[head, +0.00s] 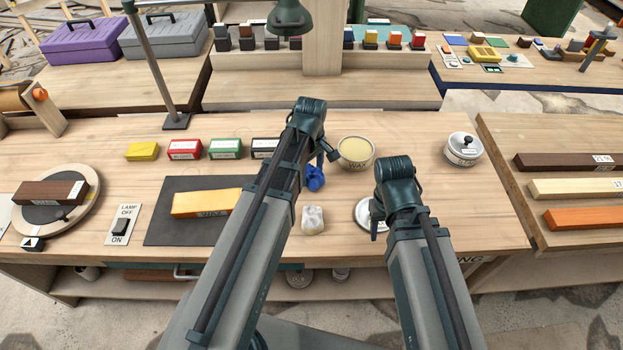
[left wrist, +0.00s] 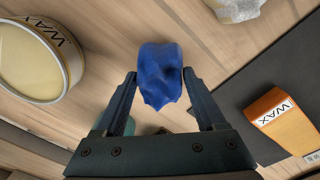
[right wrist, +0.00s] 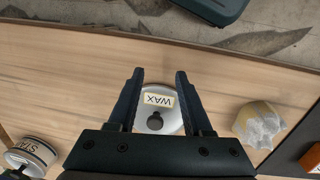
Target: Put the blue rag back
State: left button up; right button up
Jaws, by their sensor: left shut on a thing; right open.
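The blue rag (head: 316,179) is a crumpled cloth near the middle of the bench, partly hidden behind my left arm in the head view. In the left wrist view the blue rag (left wrist: 160,72) sits between the fingertips of my left gripper (left wrist: 159,76), which is shut on it. Whether the rag is clear of the bench top I cannot tell. My right gripper (right wrist: 159,73) is open and empty, above a round metal lid (right wrist: 162,112) labelled WAX.
An open wax tin (head: 356,153) stands right of the blue rag. A whitish rag (head: 313,220) lies nearer the front. A dark mat (head: 172,190) with a wax-labelled orange block (head: 205,203) lies left. A stain can (head: 463,150) stands right.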

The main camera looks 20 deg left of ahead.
aim_at(311, 170)
pick_arm(q)
jog(key=shift+f, duration=0.75)
pick_arm(e)
jog(key=shift+f, duration=0.7)
pick_arm(q)
jog(key=shift+f+b, duration=0.2)
jog(key=shift+b, duration=0.25)
pick_arm(e)
jog(key=shift+f, duration=0.25)
pick_arm(q)
jog(key=o, duration=1.2)
jog(key=shift+r, duration=0.1)
jog(key=shift+c, duration=0.2)
pick_arm(e)
jog(key=shift+r, duration=0.1)
pick_arm(q)
jog(key=shift+r, duration=0.1)
pick_arm(e)
jog(key=shift+r, duration=0.1)
